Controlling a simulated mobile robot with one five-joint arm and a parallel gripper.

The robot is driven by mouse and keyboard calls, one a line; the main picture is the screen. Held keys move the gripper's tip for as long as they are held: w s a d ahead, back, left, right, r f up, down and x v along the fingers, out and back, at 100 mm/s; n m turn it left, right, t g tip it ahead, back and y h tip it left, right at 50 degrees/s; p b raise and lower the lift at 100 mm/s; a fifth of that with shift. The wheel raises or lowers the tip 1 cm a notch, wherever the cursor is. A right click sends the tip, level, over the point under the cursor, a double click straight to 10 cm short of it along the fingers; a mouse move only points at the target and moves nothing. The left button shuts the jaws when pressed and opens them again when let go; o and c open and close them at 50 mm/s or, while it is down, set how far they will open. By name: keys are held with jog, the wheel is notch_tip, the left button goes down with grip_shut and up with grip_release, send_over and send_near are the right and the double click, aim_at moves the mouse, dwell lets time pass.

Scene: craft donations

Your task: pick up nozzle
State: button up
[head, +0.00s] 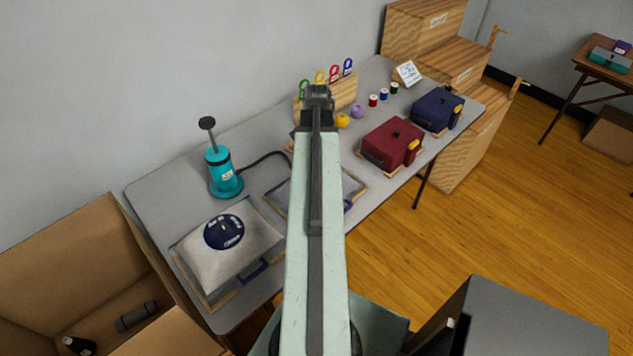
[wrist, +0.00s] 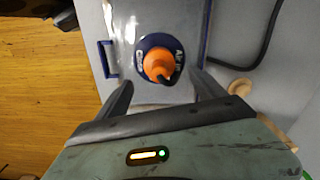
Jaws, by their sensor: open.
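The nozzle (wrist: 159,66) is orange with a dark tip. In the wrist view it sits on a dark blue round label with white lettering, on a pale, shiny flat bag (wrist: 190,18) with a blue handle at its left. My gripper (wrist: 163,84) is open and empty, one finger on each side, just below the nozzle in the picture. I cannot tell how high the fingers are above it. In the head view my arm covers the nozzle and most of this bag (head: 278,196).
A teal pump (head: 222,174) with a black hose stands on the grey table (head: 150,186). A filled bag (head: 262,232) with a blue label lies at the front left. Maroon (head: 392,143) and navy (head: 437,109) cases, thread spools and a wooden rack stand to the right.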

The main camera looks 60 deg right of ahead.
jog(key=f+b, duration=0.7)
jog(key=shift+a+f, duration=0.2)
jog(key=shift+f, duration=0.1)
jog(key=shift+r, duration=0.2)
jog(key=shift+c, duration=0.2)
jog(key=c, duration=1.4)
notch_tip(320, 180, up, 10)
jog(key=p, duration=1)
jog(key=shift+r+p, duration=0.15)
jog(key=shift+p, duration=0.25)
jog(key=shift+c, duration=0.2)
